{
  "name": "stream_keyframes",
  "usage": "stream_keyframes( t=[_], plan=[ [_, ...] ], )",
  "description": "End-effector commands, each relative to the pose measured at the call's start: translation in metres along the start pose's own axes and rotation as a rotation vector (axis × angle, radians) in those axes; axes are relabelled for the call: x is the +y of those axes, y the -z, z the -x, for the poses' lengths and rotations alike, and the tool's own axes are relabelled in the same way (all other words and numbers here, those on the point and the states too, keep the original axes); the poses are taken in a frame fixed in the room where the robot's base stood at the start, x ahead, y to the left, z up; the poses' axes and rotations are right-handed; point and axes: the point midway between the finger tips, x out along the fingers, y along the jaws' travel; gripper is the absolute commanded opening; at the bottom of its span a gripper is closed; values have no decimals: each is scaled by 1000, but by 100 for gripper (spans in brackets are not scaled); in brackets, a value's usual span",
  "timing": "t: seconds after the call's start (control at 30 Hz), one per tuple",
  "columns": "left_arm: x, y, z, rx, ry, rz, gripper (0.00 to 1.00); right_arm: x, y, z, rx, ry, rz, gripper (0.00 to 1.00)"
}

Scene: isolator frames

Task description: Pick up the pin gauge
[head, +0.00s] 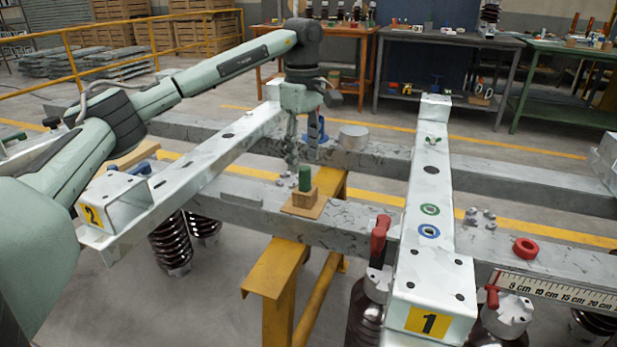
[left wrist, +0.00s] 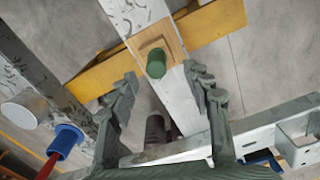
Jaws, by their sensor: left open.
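A green cylinder (head: 305,179), which looks like the pin gauge, stands upright in a small wooden block (head: 303,198) on the near grey beam. It also shows in the left wrist view (left wrist: 156,64), where its lower end is hidden. My left gripper (head: 297,158) points down just above and behind it. In the left wrist view my left gripper (left wrist: 160,76) is open and empty, its fingertips spread either side of the green cylinder, not touching it. My right gripper is not in view.
White cross beams marked 2 (head: 205,160) and 1 (head: 430,190) flank the block. A red ring (head: 525,248) and a red-handled tool (head: 379,237) are to the right.

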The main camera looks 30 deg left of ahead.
Motion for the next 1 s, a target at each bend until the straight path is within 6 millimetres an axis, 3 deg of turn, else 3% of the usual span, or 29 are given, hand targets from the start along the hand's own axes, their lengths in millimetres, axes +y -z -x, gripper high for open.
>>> stream_keyframes(
  t=[0.3,0.63,1.0],
  plan=[
    [4,1,-45,1,2,0,50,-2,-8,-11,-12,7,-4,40],
    [4,0,-53,0,-1,-1,50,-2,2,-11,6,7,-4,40],
    [4,0,-52,0,0,-1,5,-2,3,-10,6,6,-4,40]
  ],
)
